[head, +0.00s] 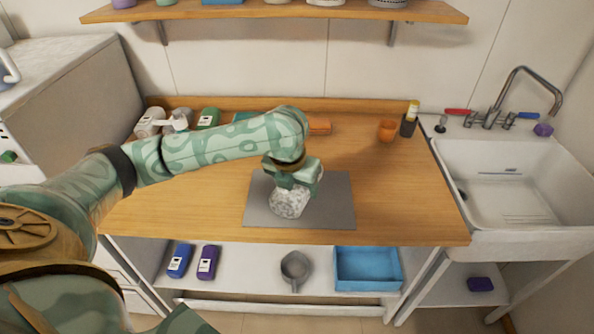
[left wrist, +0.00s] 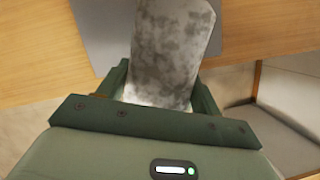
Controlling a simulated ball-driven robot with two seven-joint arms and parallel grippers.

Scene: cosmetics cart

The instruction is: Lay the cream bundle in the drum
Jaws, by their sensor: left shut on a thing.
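A pale, grey-mottled bundle (head: 289,203), which looks like the cream bundle, is in my left gripper (head: 291,187). It hangs over the grey mat (head: 335,205) on the wooden counter; I cannot tell whether it touches the mat. In the left wrist view the bundle (left wrist: 170,45) sits between the two fingers of my left gripper (left wrist: 160,88), which is shut on it, and extends away from the jaws. I cannot make out a drum in either view. My right gripper is not in view.
Bottles (head: 208,118), an orange cup (head: 387,130) and a dark holder (head: 408,126) stand along the counter's back. A sink (head: 505,215) is at right. A blue tray (head: 368,287), a grey pan (head: 295,268) and two bottles lie on the lower shelf.

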